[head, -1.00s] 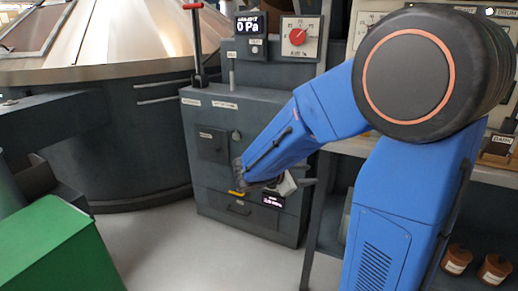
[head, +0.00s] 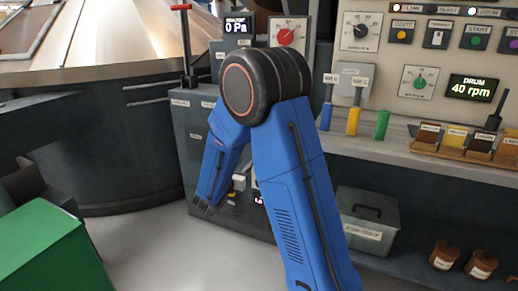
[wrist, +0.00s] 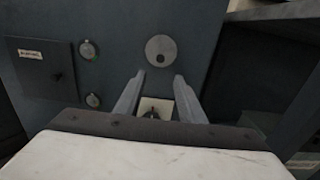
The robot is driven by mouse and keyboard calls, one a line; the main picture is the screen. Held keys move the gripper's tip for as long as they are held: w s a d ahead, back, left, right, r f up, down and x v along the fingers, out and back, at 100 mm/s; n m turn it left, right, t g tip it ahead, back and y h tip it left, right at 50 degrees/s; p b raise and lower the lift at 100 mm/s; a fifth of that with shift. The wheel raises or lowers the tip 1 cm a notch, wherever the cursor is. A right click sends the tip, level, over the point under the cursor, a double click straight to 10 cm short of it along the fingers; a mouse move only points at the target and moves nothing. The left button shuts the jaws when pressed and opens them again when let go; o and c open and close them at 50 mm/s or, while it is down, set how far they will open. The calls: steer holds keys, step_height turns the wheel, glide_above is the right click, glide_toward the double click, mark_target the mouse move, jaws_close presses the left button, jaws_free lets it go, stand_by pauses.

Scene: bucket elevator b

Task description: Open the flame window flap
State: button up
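A round grey disc (wrist: 161,48) with a small dark hole sits on the dark cabinet front in the wrist view. A square labelled panel (wrist: 44,68) is to its left. I cannot read the label or tell which of these is the flame window flap. My gripper (wrist: 158,75) is open, its two fingers apart just below the disc and not seen touching it. Between and beyond the fingers is a pale plate (wrist: 153,104) with a dark knob. In the head view my arm covers much of the cabinet (head: 186,135), and the gripper is largely hidden.
Two round fittings (wrist: 88,50) are beside the square panel. A shelf (head: 372,148) with coloured handles stands to the right, with a grey lidded box (head: 367,222) below it. A green box (head: 48,250) is at the front left. Bare floor lies between it and the cabinet.

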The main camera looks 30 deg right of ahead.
steer(key=x, duration=1.5)
steer(key=shift+d, duration=0.15)
steer(key=shift+w, duration=0.1)
jaws_close()
